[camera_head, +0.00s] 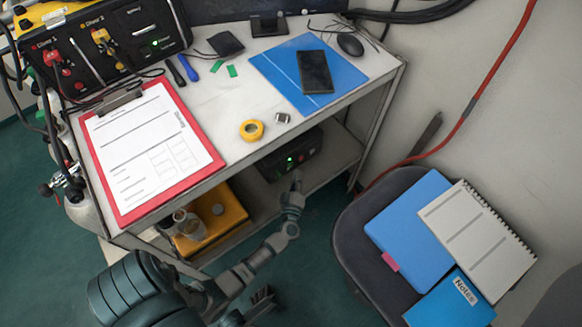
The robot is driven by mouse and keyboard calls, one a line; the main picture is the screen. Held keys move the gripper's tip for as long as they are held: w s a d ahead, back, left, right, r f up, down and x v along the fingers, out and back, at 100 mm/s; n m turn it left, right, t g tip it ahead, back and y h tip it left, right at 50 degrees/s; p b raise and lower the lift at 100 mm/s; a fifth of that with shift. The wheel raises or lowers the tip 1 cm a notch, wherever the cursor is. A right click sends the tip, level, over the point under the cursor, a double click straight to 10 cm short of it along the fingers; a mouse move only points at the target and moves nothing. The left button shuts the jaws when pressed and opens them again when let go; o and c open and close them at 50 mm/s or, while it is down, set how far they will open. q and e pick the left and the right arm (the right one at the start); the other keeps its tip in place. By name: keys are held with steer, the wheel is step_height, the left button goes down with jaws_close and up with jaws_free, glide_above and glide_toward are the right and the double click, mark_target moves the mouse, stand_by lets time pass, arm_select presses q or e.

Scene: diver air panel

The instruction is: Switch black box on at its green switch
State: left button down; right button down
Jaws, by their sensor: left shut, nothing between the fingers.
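The black box (310,142) sits on the lower shelf of the cart, under the tabletop's front edge. Its front panel has a lit green switch (290,161), with reddish knobs to its right. My left gripper (297,178) is shut and empty, its fingertips just below the box's front panel in the picture. They are close to the panel; I cannot tell whether they touch it. A dark pronged part (262,298) at the bottom may be my right gripper; its jaw state is unclear.
The cart top holds a red clipboard (206,152), yellow tape (252,131) and a blue folder (268,68) with a phone (315,72). A yellow tray (229,202) is on the lower shelf. A chair (352,232) with notebooks stands at right. Green floor lies between.

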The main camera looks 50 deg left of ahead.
arm_select(q)
steer(key=shift+s+d+r+p, duration=0.1)
steer(key=shift+d+r+p, duration=0.1)
steer(key=shift+d, duration=0.8)
steer(key=shift+s+d+r+p, duration=0.1)
steer(key=shift+d+p, duration=0.05)
steer(key=shift+d, duration=0.85)
